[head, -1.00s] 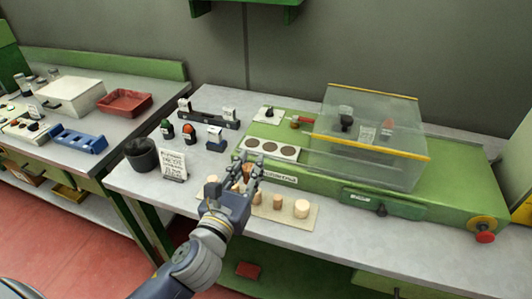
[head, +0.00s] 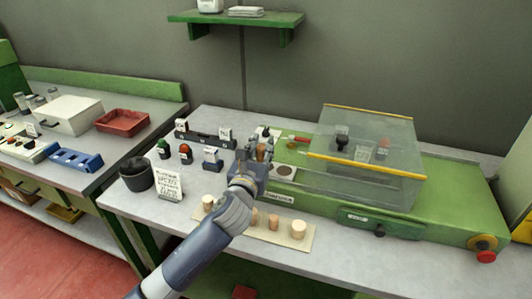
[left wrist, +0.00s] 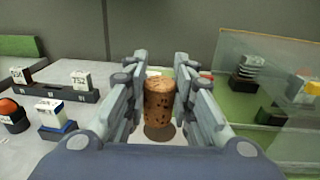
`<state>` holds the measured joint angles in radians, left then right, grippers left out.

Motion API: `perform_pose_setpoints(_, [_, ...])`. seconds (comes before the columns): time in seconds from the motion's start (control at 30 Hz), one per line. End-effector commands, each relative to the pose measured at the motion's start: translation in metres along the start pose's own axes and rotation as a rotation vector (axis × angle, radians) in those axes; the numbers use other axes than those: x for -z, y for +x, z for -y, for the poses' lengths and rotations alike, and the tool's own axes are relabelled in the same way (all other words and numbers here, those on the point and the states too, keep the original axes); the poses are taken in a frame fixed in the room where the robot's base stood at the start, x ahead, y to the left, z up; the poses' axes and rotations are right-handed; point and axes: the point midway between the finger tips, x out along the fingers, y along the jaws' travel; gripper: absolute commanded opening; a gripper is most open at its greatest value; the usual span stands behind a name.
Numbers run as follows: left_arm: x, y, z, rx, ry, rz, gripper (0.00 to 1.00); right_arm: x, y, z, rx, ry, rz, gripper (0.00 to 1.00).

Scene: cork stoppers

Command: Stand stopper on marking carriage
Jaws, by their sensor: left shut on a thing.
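My left gripper (head: 256,154) is shut on a brown cork stopper with dark pits (left wrist: 160,101). The stopper is upright between the fingers; its top also shows in the head view (head: 261,151). The marking carriage (head: 295,173) is a pale plate with dark round spots on the front left of the green machine. The gripper and stopper are over its left part, and the arm hides most of the spots. In the left wrist view a dark round spot (left wrist: 159,132) shows just below the stopper, seemingly with a gap. My right gripper is not in view.
A clear cover with yellow edges (head: 365,160) stands over the machine, right of the gripper. Several other stoppers, one of them (head: 298,229), stand on a beige mat (head: 288,241) in front. A dark pot (head: 137,173) and a lettered card (head: 168,186) are at left.

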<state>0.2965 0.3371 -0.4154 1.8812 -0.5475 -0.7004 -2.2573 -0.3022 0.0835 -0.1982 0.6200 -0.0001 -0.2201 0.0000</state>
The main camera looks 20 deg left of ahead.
Motion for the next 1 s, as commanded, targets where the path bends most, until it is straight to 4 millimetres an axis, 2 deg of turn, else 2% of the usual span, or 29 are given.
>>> perform_pose_setpoints(0.1, [0.001, 0.017, 0.004, -0.001, -0.001, 0.001, 0.15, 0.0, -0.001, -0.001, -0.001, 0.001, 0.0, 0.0])
perform_pose_setpoints(0.23, [0.003, 0.025, 0.005, 0.0, 0.0, 0.0, 0.15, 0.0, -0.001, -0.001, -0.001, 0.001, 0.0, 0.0])
perform_pose_setpoints(0.5, [0.035, 0.025, 0.006, 0.0, -0.002, -0.002, 0.15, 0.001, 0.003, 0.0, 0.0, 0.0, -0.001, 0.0])
perform_pose_setpoints(0.93, [0.042, 0.025, 0.005, 0.0, 0.002, -0.001, 0.15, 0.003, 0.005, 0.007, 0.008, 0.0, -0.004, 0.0])
perform_pose_setpoints(0.97, [0.041, 0.025, 0.005, 0.0, 0.002, 0.0, 0.3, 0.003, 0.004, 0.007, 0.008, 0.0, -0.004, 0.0])
perform_pose_setpoints(1.0, [0.041, 0.025, 0.005, 0.0, 0.001, 0.0, 0.39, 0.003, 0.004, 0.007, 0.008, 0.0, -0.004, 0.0])
